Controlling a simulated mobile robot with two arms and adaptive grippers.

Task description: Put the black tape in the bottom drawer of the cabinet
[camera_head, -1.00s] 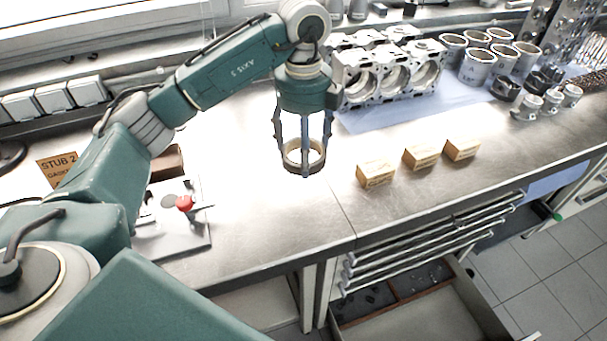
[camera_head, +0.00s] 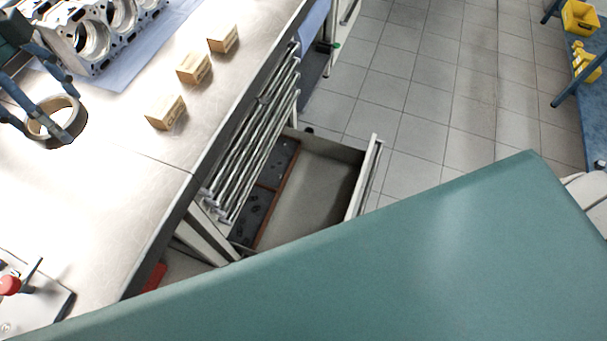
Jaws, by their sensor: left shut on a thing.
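The black tape (camera_head: 67,133) is a dark ring with a tan inner core, at the left of the head view. My left gripper (camera_head: 50,125) is shut on the tape and holds it at the bench top; I cannot tell whether the tape touches the bench. The cabinet's bottom drawer (camera_head: 368,180) is pulled open below the bench. Its right part is bare grey, and its left part has dark compartments with small items. My own green arm covers its near end. My right gripper is not in view.
Three small cardboard boxes (camera_head: 194,68) stand along the bench edge, between tape and drawer. Closed upper drawers (camera_head: 255,135) sit above the open one. An engine block (camera_head: 100,35) stands at the top left. A red knob (camera_head: 9,285) is at the lower left. The tiled floor (camera_head: 430,100) is clear.

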